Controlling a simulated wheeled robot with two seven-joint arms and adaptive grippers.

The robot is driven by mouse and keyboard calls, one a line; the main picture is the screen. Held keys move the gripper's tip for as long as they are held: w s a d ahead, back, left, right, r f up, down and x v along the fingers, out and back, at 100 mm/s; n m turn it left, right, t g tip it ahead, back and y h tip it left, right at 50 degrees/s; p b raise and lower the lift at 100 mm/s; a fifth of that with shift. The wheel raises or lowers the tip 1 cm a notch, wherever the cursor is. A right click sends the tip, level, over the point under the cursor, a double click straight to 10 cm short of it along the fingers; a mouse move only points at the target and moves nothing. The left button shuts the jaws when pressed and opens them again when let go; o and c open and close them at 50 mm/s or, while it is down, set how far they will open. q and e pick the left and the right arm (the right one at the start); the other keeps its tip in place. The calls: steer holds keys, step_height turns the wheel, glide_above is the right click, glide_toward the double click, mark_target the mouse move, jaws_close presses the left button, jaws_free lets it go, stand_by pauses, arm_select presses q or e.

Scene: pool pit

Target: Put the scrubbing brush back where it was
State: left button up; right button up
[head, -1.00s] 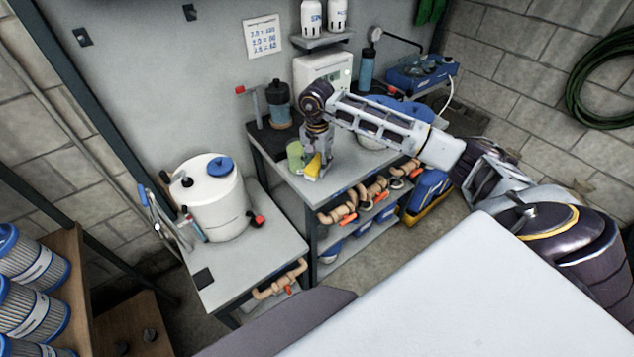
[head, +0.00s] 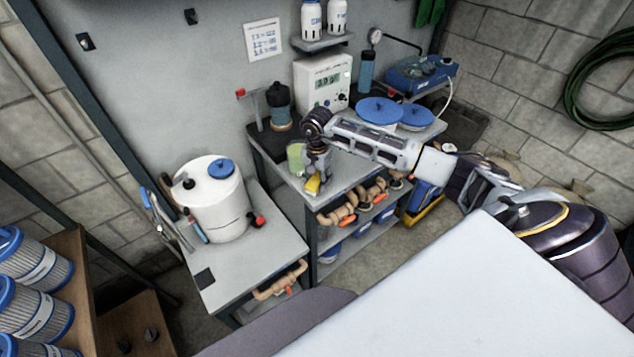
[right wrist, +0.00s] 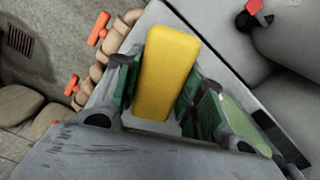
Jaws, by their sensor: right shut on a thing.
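The scrubbing brush (head: 313,184) shows as a yellow block in the head view, at the front left corner of the taller bench (head: 345,176). In the right wrist view the brush (right wrist: 166,72) lies lengthwise between the two fingers. My right gripper (head: 316,177) is shut on it and points down. Bristles do not show. Whether the brush touches the bench top or hangs past its edge, I cannot tell. My left gripper is not in view.
A pale green container (head: 296,155) stands close beside my right gripper. The lower bench (head: 240,274) at left holds a white tank (head: 212,205) and a dark square pad (head: 204,277); its front is mostly clear. Pipes with orange valves (head: 348,218) sit under the taller bench.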

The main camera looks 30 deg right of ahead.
mark_target(317, 178)
steer(key=shift+f, duration=0.85)
steer(key=shift+f, duration=0.2)
steer(key=o, duration=1)
steer(key=shift+o, duration=0.2)
steer(key=shift+r, duration=0.25)
steer(key=shift+r+b, duration=1.2)
steer(key=shift+r, duration=4.75)
